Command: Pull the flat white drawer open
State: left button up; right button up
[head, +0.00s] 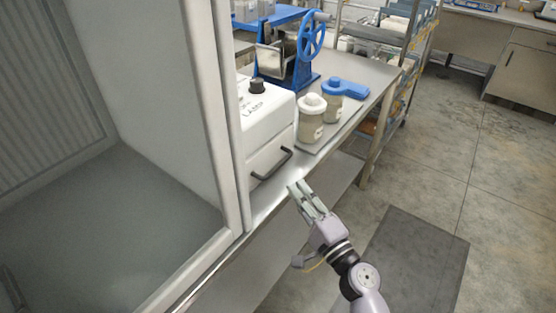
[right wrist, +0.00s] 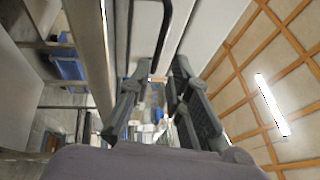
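The white box (head: 265,115) with lettering and a dark knob on top stands on the bench. Its front panel (head: 270,155) carries a black bar handle (head: 273,164) and looks closed; this is the only drawer-like front I see. My right gripper (head: 299,186) is in front of the panel, a little right of and below the handle, apart from it in the head view. In the right wrist view its two fingers (right wrist: 153,85) are spread, with the dark handle loop (right wrist: 165,35) ahead between the tips. Nothing is held. My left gripper is not visible.
Two jars with white and blue lids (head: 312,118) stand right of the box. A blue device with a handwheel (head: 290,60) is behind. A tall framed enclosure (head: 228,120) stands close on the left. The floor right of the bench is open, with a dark mat (head: 415,260).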

aim_at(278, 166)
jog(key=p+x, duration=0.1)
jog(key=x, duration=0.8)
jog(key=shift+w+a, duration=0.15)
jog(key=shift+w, duration=0.15)
jog(key=shift+c, duration=0.2)
grip_shut()
